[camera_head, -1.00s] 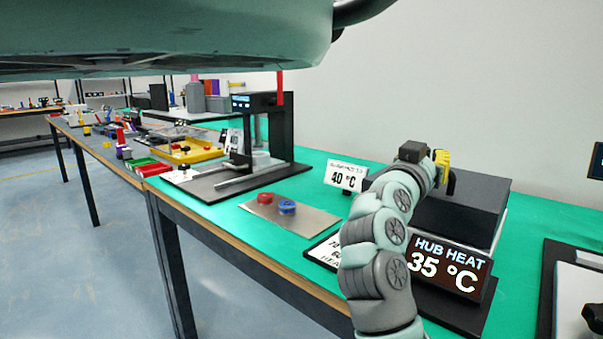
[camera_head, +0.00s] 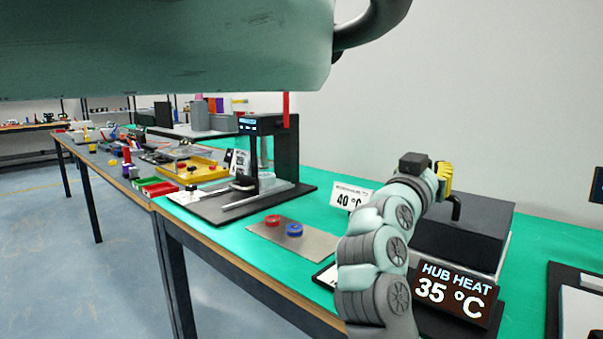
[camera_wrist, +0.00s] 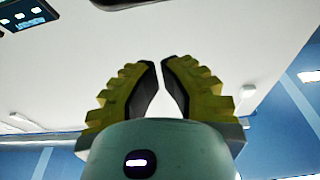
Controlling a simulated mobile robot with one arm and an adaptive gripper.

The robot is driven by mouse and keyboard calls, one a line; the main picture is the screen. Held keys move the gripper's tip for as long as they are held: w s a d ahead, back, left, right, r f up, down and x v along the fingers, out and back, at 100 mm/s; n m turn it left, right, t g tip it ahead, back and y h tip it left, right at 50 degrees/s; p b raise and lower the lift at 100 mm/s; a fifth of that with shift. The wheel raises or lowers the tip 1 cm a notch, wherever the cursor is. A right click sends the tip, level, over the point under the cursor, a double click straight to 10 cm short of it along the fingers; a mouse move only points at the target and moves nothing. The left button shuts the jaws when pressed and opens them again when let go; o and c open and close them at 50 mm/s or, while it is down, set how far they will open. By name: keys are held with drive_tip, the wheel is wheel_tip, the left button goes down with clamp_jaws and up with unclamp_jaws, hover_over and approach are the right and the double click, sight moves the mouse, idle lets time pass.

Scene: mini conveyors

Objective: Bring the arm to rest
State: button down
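My gripper (camera_head: 444,178) shows at the end of my arm in the head view, raised above the dark box at the right; its yellow fingers are small and partly hidden there. In the wrist view, my gripper (camera_wrist: 159,64) has two yellow ridged fingers with dark inner pads. A narrow gap shows between the tips, and nothing is held. The fingers point up towards a pale ceiling or wall. My arm is bent and stands in front of part of the bench.
The dark box (camera_head: 463,234) and the HUB HEAT 35 °C display (camera_head: 453,290) stand close to my arm. A 40 °C sign (camera_head: 350,196), a metal plate (camera_head: 315,241) with red and blue rings, and a black press (camera_head: 283,150) are further left. The floor (camera_head: 60,250) at left is clear.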

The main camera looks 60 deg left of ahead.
drive_tip(key=v, duration=0.6)
drive_tip(key=shift+r, duration=0.15)
